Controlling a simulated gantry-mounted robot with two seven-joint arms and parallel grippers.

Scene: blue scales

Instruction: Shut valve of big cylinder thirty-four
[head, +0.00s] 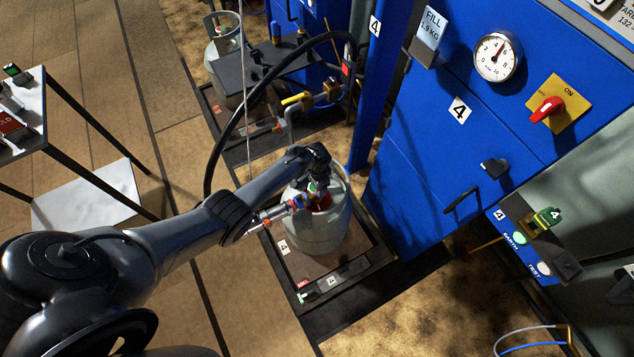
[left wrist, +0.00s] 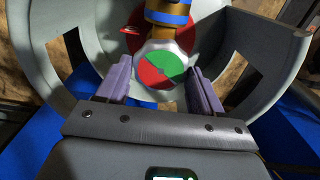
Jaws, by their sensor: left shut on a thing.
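The big grey cylinder (head: 328,238) stands upright on a scale platform in the middle of the head view. Its open collar (left wrist: 65,65) fills much of the left wrist view. Its round valve knob (left wrist: 160,69) has a pale rim and a face split into red and green sectors. My left gripper (left wrist: 159,84) reaches into the collar, with its purple fingers shut on the knob, one on each side. In the head view my left gripper (head: 313,188) partly hides the valve. I cannot read the cylinder's number. My right gripper is not in view.
The blue scale cabinet (head: 420,140) with a dial (head: 497,57) and red switch (head: 547,109) stands at the right. Another cylinder (head: 225,50) stands at the back. A black hose (head: 219,150) loops near my left arm. A table (head: 30,110) is at the left.

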